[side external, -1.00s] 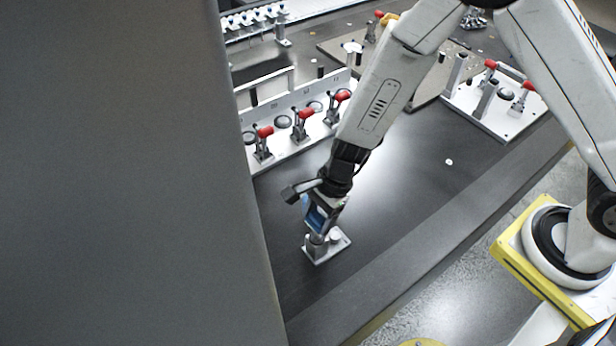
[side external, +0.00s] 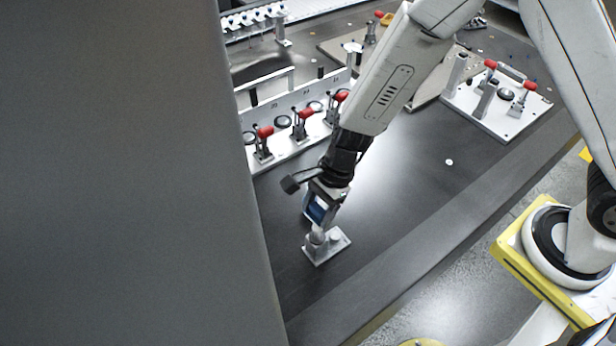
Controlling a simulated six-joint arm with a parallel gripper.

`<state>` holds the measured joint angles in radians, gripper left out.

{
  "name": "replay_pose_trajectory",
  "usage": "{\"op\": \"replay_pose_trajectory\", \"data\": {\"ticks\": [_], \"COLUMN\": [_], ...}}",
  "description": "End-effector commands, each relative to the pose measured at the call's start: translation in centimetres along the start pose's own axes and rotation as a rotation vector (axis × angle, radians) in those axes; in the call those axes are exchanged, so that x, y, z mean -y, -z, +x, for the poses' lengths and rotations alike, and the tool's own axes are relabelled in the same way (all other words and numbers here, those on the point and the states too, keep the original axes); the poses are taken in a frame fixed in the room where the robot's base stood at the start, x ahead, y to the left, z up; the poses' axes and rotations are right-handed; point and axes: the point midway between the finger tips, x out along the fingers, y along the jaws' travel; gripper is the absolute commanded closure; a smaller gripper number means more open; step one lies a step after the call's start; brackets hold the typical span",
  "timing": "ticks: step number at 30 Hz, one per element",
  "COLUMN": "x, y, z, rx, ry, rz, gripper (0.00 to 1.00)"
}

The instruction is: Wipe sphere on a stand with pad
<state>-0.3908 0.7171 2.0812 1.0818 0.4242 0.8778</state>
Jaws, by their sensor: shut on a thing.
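A small light metal base plate (side external: 340,248) stands on the dark table, with a short post (side external: 317,242) on it. The sphere at the top of the post is hard to make out, being small and close under my gripper. My gripper (side external: 319,211) is right above the post, pointing down and slightly tilted. It is shut on a blue pad (side external: 317,207), mostly covered by the fingers. I cannot tell whether the pad touches the sphere.
A large grey panel (side external: 120,170) blocks the left of the view. Fixtures with red-handled clamps (side external: 302,122) stand behind my gripper, and another clamp plate (side external: 500,110) is at the back right. The dark table (side external: 430,170) right of the stand is mostly clear.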

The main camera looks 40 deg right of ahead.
Motion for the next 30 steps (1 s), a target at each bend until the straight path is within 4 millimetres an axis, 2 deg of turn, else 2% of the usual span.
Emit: {"op": "replay_pose_trajectory", "data": {"ticks": [19, 30], "x": [0.0, 0.0], "y": [-1.4, -1.5], "z": [-3.4, -3.8], "rx": [0.000, -0.001], "ry": [0.002, 0.000], "rz": [-0.002, 0.000], "gripper": [0.76, 0.76]}}
